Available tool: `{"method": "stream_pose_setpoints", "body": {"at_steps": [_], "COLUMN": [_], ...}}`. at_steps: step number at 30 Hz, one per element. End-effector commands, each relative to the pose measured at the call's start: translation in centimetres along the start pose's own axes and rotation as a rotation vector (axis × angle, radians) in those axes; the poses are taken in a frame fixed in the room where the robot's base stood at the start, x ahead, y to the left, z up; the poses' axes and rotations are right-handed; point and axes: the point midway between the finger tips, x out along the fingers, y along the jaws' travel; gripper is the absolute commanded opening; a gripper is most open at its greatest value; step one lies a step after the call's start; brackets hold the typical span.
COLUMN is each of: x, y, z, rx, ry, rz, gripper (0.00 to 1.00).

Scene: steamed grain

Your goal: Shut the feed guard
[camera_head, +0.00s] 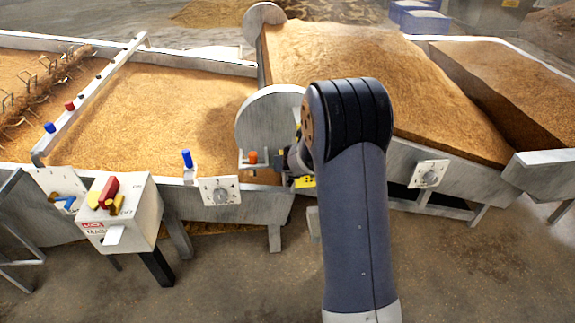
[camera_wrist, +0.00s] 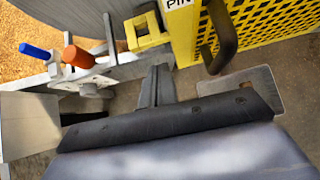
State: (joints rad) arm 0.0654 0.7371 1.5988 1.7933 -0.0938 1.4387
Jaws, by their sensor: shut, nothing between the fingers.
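The feed guard (camera_wrist: 265,32) is a yellow perforated panel at the upper right of the wrist view, with a dark bar handle (camera_wrist: 222,38) and a partly cut-off "PIN" label. A yellow block or latch (camera_wrist: 147,34) sits at its left edge. In the head view only a small yellow part (camera_head: 304,182) shows; my arm hides the rest. I cannot tell how far the guard stands open. My gripper (camera_wrist: 158,74) is shut and empty, its fingertips below the yellow block and left of the handle, apart from the handle.
An orange knob (camera_wrist: 76,57) and a blue-topped peg (camera_wrist: 36,51) stand on the trough rim left of my gripper. A round grey disc (camera_head: 262,122) stands beside my arm. A white lock box (camera_head: 120,215) is at left. Grain fills the troughs; the floor in front is mostly clear.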

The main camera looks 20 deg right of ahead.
Motion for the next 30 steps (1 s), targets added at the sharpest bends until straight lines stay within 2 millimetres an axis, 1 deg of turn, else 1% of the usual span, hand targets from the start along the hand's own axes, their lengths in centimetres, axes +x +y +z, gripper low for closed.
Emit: {"method": "stream_pose_setpoints", "body": {"at_steps": [1, 3, 8, 15, 18, 22, 30], "x": [-0.1, -1.3, -3.7, -7.8, -9.0, -9.9, -10.1], "y": [-0.4, -0.3, -0.3, -0.4, -0.4, -0.5, -0.5], "z": [-0.1, 0.1, 0.1, 0.1, 0.1, 0.0, -0.1], "rx": [0.001, 0.0, 0.0, 0.0, 0.0, 0.0, 0.0], "ry": [0.0, 0.0, 0.0, 0.0, 0.001, 0.002, 0.002], "rz": [-0.001, 0.001, 0.0, 0.0, 0.0, 0.0, 0.0], "gripper": [0.0, 0.0, 0.0, 0.0, 0.0, 0.0, 0.0]}}
